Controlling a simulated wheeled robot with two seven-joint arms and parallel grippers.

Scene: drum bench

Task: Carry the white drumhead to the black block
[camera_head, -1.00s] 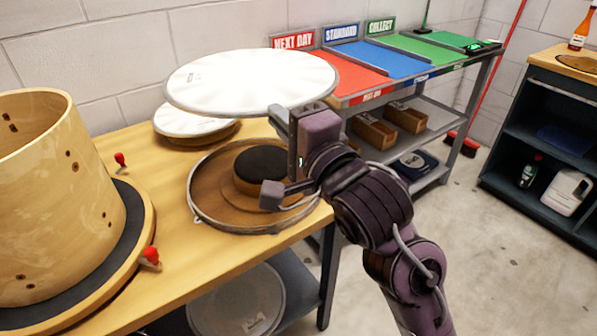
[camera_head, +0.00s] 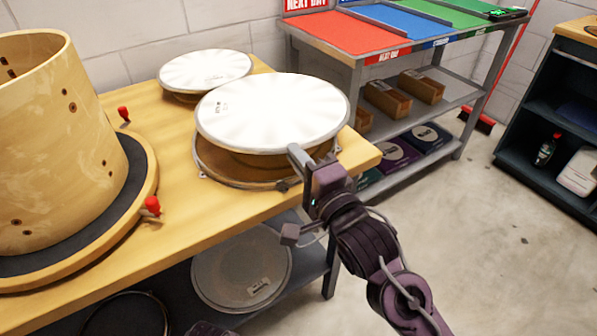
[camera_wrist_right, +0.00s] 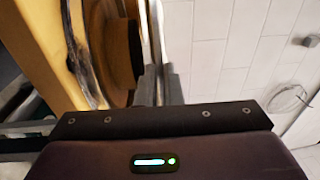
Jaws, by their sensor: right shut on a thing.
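My right gripper (camera_head: 302,160) is shut on the near rim of the white drumhead (camera_head: 272,112), a wide round disc held nearly level over the bench. In the right wrist view the drumhead (camera_wrist_right: 155,35) shows edge-on as a thin pale line between the fingers (camera_wrist_right: 158,85). The drumhead hangs above a round hoop (camera_head: 222,172) on the bench. The black block, seen inside that hoop a second ago, is hidden under the drumhead in the head view; a dark round part (camera_wrist_right: 135,48) shows beside the disc in the right wrist view. My left gripper is not in view.
A second white drumhead (camera_head: 205,70) lies behind on the bench (camera_head: 175,138). A wooden drum shell (camera_head: 55,150) with red-handled clamps (camera_head: 152,206) stands at left. A shelf rack with coloured trays (camera_head: 335,32) is at back right. A clear drumhead (camera_head: 240,268) lies on the lower shelf.

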